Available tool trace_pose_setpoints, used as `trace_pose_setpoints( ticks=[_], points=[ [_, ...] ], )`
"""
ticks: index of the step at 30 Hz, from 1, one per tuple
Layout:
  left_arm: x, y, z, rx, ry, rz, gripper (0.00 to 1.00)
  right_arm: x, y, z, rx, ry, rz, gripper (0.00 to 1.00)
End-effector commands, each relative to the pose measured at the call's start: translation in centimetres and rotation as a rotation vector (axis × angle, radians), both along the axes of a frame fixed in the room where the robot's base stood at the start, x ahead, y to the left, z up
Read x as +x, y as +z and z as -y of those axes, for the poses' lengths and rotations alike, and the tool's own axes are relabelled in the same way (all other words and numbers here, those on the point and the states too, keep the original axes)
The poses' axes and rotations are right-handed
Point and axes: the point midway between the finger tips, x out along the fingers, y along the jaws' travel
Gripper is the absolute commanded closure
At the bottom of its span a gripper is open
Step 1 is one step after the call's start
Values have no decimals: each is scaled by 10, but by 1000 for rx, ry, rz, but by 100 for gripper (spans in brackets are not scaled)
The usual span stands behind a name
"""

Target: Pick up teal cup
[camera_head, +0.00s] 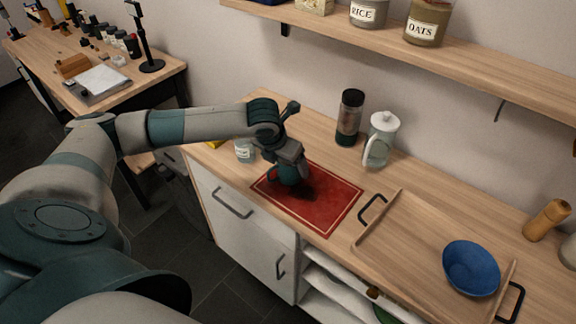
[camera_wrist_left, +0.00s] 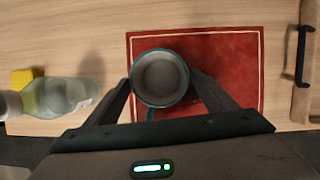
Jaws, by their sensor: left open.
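The teal cup (camera_head: 288,175) stands upright on the red mat (camera_head: 325,206) on the counter, partly hidden by my left gripper in the head view. In the left wrist view the cup (camera_wrist_left: 160,78) is seen from above, with a pale, empty-looking inside and a teal rim. My left gripper (camera_head: 291,165) is open and points down over the cup. In the left wrist view its fingers (camera_wrist_left: 160,85) lie on either side of the cup; I cannot tell whether they touch it. My right gripper is not in view.
A clear bottle (camera_wrist_left: 62,97) and yellow sponge (camera_wrist_left: 22,77) are left of the mat. A dark-lidded jar (camera_head: 348,120) and white-lidded jug (camera_head: 380,138) stand behind. A wooden tray (camera_head: 415,245) with a blue bowl (camera_head: 471,268) lies right. A shelf (camera_head: 480,58) hangs above.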

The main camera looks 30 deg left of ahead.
Motion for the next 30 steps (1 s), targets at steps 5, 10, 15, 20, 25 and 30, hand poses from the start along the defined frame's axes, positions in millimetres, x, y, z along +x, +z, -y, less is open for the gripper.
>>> trace_pose_setpoints(
  ticks=[5, 10, 15, 20, 25, 30],
  points=[
    [6, -15, 1, -1, 1, -2, 22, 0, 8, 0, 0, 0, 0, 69],
    [7, -19, 0, -1, 0, -1, 22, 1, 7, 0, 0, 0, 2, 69],
    [7, -19, 0, -1, 0, -1, 22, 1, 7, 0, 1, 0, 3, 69],
    [7, -18, 0, -1, 0, -1, 22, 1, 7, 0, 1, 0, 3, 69],
    [7, -18, 0, -1, 0, -1, 58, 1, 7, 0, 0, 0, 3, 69],
    [7, -18, 0, -1, 1, 0, 73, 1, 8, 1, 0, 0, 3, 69]
  ],
)
